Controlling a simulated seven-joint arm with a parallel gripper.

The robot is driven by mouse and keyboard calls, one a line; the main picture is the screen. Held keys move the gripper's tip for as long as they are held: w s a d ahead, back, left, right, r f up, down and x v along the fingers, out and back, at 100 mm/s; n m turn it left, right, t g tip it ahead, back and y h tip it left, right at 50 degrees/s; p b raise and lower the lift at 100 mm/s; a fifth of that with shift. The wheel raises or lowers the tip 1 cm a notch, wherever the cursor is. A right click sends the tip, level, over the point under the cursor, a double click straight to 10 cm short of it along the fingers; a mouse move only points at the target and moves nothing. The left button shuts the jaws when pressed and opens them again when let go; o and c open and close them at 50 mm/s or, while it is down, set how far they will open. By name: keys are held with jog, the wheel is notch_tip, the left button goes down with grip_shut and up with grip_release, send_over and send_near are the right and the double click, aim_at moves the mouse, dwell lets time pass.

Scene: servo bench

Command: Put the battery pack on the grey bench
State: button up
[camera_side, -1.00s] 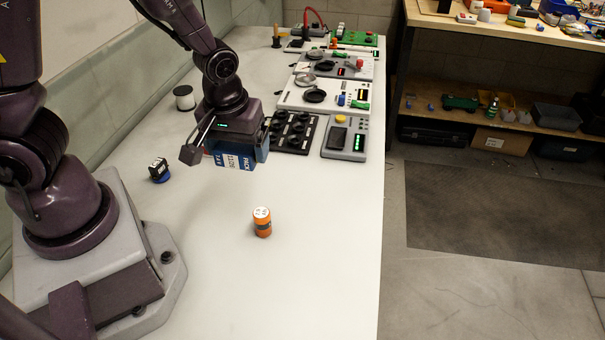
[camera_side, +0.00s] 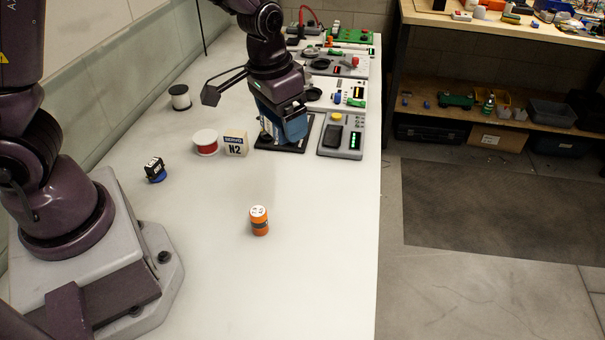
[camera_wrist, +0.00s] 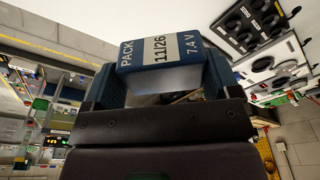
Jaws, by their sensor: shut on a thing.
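The battery pack (camera_wrist: 135,58) is a blue block with a white label reading PACK 11/26 7.4 V. My gripper (camera_wrist: 158,82) is shut on it, with a finger on each side in the wrist view. In the side view my gripper (camera_side: 284,122) points down over the black panel with round sockets, and only a sliver of the pack's label shows beside the blue finger. Whether the pack touches the panel cannot be told. The long pale grey bench (camera_side: 310,265) runs from the front to the back wall.
An orange cylinder (camera_side: 259,222) stands on the open front of the bench. The black panel (camera_side: 306,140) and a grey module (camera_side: 341,140) lie right.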

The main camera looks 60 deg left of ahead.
dwell(0.5)
jog(key=shift+d, duration=0.35)
jog(key=s+a+f+n+y, duration=0.1)
jog(key=s+a+f+n, duration=0.1)
jog(key=s+n, duration=0.3)
jog(key=s+a+f+n+g, duration=0.1)
jog(key=s+n, duration=0.5)
jog(key=n, duration=0.6)
notch_tip(320, 180, down, 2)
jog(key=shift+a+f+g+y, duration=0.15)
jog(key=shift+a+g+y, duration=0.15)
jog(key=shift+a+y, duration=0.15)
jog(key=shift+w, duration=0.15)
